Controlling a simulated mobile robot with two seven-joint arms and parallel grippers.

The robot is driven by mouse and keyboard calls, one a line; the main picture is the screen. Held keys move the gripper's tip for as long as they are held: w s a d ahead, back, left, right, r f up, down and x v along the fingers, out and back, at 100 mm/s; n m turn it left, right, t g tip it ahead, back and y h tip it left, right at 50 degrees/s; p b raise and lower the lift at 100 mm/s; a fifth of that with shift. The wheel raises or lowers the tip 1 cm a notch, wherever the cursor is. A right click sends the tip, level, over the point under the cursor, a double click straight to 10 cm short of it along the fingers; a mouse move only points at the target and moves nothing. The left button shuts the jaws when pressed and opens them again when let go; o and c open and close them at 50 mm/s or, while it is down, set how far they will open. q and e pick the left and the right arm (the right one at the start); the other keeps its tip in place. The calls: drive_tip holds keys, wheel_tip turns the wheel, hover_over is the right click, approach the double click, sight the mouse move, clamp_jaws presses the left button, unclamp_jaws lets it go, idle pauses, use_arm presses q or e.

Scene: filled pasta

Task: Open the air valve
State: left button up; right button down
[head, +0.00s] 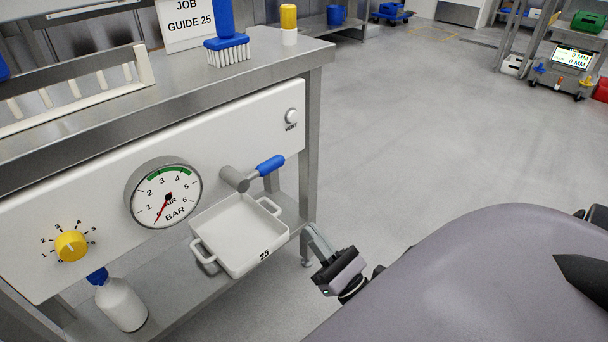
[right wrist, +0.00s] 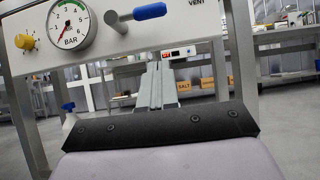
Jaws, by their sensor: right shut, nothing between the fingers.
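The air valve has a blue lever handle (head: 270,165) on a grey metal stub (head: 236,180), mounted on the white panel (head: 110,150) to the right of the pressure gauge (head: 165,195). The handle points to the right, roughly level, and shows too in the right wrist view (right wrist: 149,12). The gauge's red needle points to the low end, near zero. My right gripper (head: 314,236) is shut and empty, below and to the right of the handle and apart from it. Its fingers (right wrist: 156,84) show below the valve in the right wrist view. My left gripper is not in view.
A white tray marked 25 (head: 240,235) is below the valve. A yellow knob (head: 71,246) and a VENT button (head: 291,116) are on the panel. A white bottle (head: 121,303) stands on the lower shelf. A table leg (head: 311,150) is near my right gripper.

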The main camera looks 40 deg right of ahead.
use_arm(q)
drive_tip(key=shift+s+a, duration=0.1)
use_arm(e)
drive_tip(key=s+r+x, duration=0.1)
drive_tip(key=r+x, duration=0.1)
drive_tip(key=x, duration=0.9)
drive_tip(key=shift+r, duration=0.3)
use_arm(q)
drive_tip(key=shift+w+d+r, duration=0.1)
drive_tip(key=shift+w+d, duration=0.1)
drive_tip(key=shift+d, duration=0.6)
use_arm(e)
drive_tip(key=shift+d+r+n+y, duration=0.1)
drive_tip(key=shift+r+n+y, duration=0.2)
drive_tip(key=shift+n+y, duration=0.35)
